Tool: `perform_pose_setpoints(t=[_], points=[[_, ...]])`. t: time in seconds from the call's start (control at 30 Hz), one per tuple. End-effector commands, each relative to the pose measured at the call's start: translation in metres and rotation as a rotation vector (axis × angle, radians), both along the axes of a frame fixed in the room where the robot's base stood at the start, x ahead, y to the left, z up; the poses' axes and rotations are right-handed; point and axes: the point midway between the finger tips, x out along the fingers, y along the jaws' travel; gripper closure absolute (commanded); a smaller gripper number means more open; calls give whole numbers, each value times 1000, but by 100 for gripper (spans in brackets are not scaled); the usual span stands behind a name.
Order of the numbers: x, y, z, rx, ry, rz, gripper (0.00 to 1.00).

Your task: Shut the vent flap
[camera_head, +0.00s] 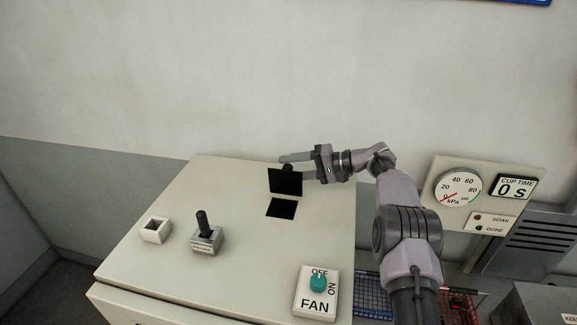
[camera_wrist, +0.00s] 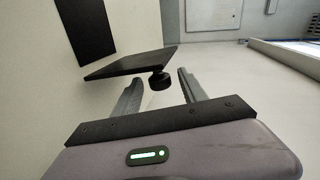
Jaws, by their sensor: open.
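The vent flap (camera_head: 285,181) is a black plate standing raised from the panel top, tilted up above a dark square opening (camera_head: 281,208). In the wrist view the flap (camera_wrist: 120,66) juts out edge-on beside the opening (camera_wrist: 86,27). A round black knob (camera_wrist: 161,83) sits on the flap's back face near its free edge, partly hidden behind the flap in the head view. My gripper (camera_head: 291,167) is behind the flap, coming from the right. Its jaws are open, one finger on each side of the knob. I cannot tell whether either finger touches it.
The pale panel top (camera_head: 235,185) carries a black lever (camera_head: 203,226), a small white square socket (camera_head: 155,230) and a teal FAN knob (camera_head: 318,282). A gauge board (camera_head: 478,190) stands at right. Blue (camera_head: 372,297) and red baskets are partly behind my arm.

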Motion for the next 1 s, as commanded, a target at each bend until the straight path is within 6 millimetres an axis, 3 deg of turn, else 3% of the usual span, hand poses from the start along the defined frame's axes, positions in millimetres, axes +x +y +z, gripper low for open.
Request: perform_pose_setpoints(t=[0.37,0.6,0.63,1.0], points=[[2,9,-3,-1,0,0,50],[2,9,-3,-1,0,0,97],[2,9,-3,-1,0,0,100],[1,9,-3,-1,0,1,100]])
